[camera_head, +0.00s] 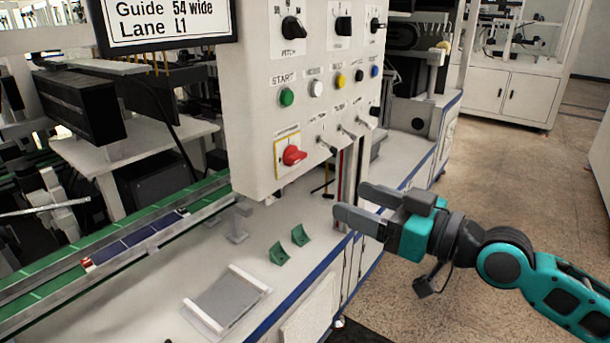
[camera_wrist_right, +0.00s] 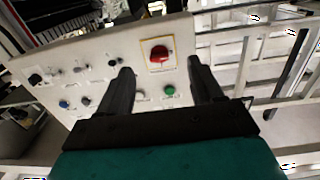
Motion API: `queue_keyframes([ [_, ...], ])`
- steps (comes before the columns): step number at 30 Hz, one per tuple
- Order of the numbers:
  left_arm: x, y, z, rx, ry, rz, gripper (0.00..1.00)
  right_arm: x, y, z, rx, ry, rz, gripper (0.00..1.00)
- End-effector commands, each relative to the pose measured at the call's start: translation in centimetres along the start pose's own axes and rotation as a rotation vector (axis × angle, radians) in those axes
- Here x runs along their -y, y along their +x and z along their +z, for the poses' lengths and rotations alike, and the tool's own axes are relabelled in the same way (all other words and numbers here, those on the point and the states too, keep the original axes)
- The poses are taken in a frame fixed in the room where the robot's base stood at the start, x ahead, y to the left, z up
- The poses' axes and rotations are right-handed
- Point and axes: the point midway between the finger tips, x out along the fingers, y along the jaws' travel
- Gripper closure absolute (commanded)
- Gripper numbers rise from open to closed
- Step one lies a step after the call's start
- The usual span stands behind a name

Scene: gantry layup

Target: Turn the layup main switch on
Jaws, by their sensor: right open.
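The main switch (camera_head: 291,155) is a red rotary knob on a yellow plate, at the lower left of a white control panel (camera_head: 252,100). In the right wrist view the red switch (camera_wrist_right: 159,54) shows ahead, between the two fingers and beyond their tips. My right gripper (camera_head: 350,202) is open and empty, to the right of the panel and a little lower than the switch, apart from it. In the right wrist view its fingers (camera_wrist_right: 160,68) are spread. My left gripper is not in view.
Below the panel, a white bench (camera_head: 262,300) holds green brackets (camera_head: 290,245) and a grey plate (camera_head: 228,297). Open floor lies to the right.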

Motion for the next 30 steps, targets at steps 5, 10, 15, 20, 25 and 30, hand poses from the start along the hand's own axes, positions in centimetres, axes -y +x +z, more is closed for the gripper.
queue_keyframes([
  [5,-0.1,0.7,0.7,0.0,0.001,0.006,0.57,-1.0,-0.8,-2.5,-0.005,-0.015,-0.021,0.34],
  [10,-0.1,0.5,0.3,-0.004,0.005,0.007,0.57,-1.3,-0.9,-3.5,-0.007,-0.01,-0.025,0.34],
  [15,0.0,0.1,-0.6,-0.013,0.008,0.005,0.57,-1.2,0.6,-3.8,-0.008,-0.006,-0.028,0.34],
  [20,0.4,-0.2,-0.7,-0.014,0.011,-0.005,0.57,-1.1,3.2,-3.9,-0.009,-0.005,-0.028,0.34],
  [25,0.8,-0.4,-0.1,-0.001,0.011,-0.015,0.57,-1.1,6.1,-3.8,-0.009,-0.006,-0.027,0.34],
  [30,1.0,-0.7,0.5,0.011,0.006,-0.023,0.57,-1.0,9.0,-3.7,-0.008,-0.007,-0.026,0.34],
])
